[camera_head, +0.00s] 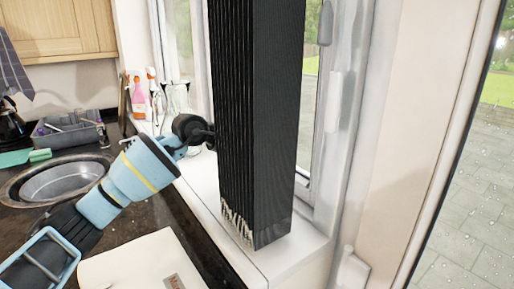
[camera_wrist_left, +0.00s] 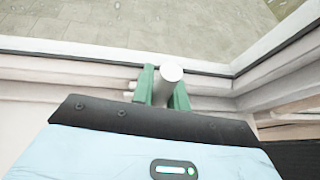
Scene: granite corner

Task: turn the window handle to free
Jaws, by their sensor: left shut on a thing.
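The window handle (camera_wrist_left: 172,73) is white with a round end and shows in the left wrist view, in front of the window's lower frame. My left gripper (camera_wrist_left: 164,86) is shut on it, with one green finger on each side. In the head view my left arm reaches in from the left, and its fingertips and the held handle are hidden behind a tall black pleated block. The handle's base and exact angle are hard to tell. My right gripper is in neither view.
The black pleated block (camera_head: 262,120) stands on the white sill (camera_head: 285,258), close right of my left wrist. A sink bowl (camera_head: 65,181), a grey dish rack (camera_head: 72,133) and spray bottles (camera_head: 138,97) are at left. A pale board (camera_head: 140,268) lies in front.

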